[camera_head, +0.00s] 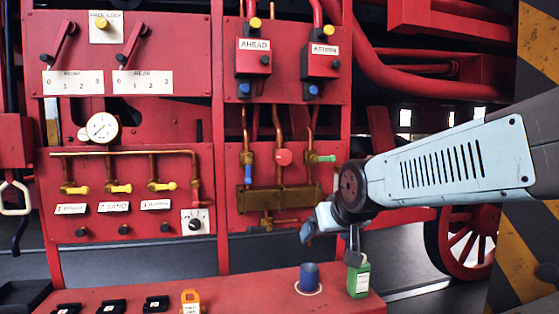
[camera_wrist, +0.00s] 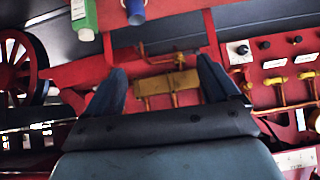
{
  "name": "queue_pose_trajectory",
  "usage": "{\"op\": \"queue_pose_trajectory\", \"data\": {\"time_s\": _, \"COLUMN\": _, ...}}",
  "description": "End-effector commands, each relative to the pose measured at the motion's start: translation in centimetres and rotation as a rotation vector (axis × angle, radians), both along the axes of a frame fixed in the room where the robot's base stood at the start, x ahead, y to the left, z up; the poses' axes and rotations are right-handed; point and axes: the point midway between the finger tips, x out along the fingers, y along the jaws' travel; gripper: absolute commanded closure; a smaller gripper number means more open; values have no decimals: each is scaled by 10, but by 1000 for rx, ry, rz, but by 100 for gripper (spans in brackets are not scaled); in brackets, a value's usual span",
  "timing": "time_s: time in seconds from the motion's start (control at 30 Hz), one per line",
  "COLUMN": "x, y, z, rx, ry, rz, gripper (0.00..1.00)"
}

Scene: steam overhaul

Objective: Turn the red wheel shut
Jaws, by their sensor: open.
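The small red valve wheel (camera_head: 283,157) sits on a copper pipe in the middle of the red panel, between a blue-handled valve (camera_head: 247,158) and a green-handled valve (camera_head: 321,158). A brass block (camera_head: 270,199) is below it. My gripper (camera_head: 333,232) is to the right of and lower than the red wheel, apart from it, above the bench. In the wrist view my gripper (camera_wrist: 162,68) has its two dark fingers spread with nothing between them touching. The brass block (camera_wrist: 165,84) shows beyond the fingers. I cannot make out the red wheel there.
A green bottle (camera_head: 358,279) and a blue cup (camera_head: 309,276) stand on the red bench (camera_head: 245,297) below my gripper. An orange-labelled item (camera_head: 191,302) and black switches are further left. Yellow-handled valves (camera_head: 118,187) and a gauge (camera_head: 102,128) are on the left panel.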

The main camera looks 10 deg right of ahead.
Motion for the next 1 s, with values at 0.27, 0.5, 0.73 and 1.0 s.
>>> {"op": "queue_pose_trajectory", "data": {"time_s": 0.27, "x": 105, "y": -3, "z": 20, "rx": 16, "ry": -321, "rz": -16, "gripper": 12}}
{"op": "queue_pose_trajectory", "data": {"time_s": 0.5, "x": 174, "y": -4, "z": 38, "rx": 12, "ry": -608, "rz": -29, "gripper": 12}}
{"op": "queue_pose_trajectory", "data": {"time_s": 0.73, "x": 217, "y": -1, "z": 49, "rx": -5, "ry": -880, "rz": -32, "gripper": 12}}
{"op": "queue_pose_trajectory", "data": {"time_s": 1.0, "x": 234, "y": 4, "z": 56, "rx": -24, "ry": -1097, "rz": -22, "gripper": 12}}
